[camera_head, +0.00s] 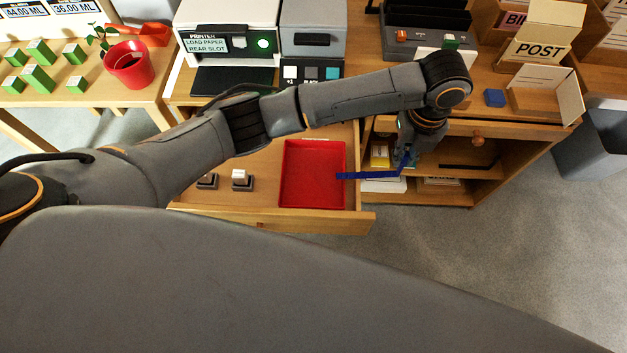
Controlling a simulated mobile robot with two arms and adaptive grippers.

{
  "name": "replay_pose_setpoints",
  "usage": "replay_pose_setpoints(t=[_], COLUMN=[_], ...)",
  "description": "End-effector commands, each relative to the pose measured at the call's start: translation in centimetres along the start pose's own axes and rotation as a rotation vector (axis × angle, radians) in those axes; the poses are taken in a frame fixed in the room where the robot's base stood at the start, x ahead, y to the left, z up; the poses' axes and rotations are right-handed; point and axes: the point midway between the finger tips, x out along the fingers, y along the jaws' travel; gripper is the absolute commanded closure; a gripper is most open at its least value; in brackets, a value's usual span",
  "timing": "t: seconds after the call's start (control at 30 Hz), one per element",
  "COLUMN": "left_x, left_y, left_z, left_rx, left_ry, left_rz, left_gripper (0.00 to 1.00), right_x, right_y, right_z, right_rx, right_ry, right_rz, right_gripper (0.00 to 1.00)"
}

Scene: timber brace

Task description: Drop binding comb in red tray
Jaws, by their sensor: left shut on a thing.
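My left gripper (407,157) reaches across from the left and hangs at the right side of the open drawer. It is shut on the blue binding comb (368,176). The comb points left from the gripper, and its free end overlaps the right edge of the red tray (312,172) in the picture. How high the comb is above the tray is hard to tell. The red tray lies in the open drawer and looks empty. The fingertips are small and partly dark. My right gripper is not in view.
Two small switch-like items (241,179) sit in the drawer (300,221) left of the tray. A printer (228,45) stands behind. An open shelf (455,185) is at the right. A blue block (494,97) and a POST box (540,48) are on the desk.

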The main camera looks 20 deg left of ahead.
Motion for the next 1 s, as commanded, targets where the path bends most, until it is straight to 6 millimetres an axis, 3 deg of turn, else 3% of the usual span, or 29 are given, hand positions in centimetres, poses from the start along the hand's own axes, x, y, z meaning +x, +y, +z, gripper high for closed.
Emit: replay_pose_setpoints(t=[0.17,0.53,0.7,1.0], left_x=[1.0,4.7,7.6,10.0], left_y=[0.2,8.2,9.8,11.7], left_z=[0.2,3.9,4.7,5.6], left_rx=[0.083,0.083,0.086,0.084], left_ry=[-0.001,0.000,0.002,0.001], left_rz=[0.001,0.004,0.002,0.003], left_gripper=[1.00,1.00,1.00,1.00], right_x=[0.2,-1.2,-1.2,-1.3], right_y=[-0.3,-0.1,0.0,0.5], right_z=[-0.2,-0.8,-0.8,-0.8], right_rx=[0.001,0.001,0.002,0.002], right_ry=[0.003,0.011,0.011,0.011], right_rz=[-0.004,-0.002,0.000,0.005], right_gripper=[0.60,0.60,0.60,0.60])
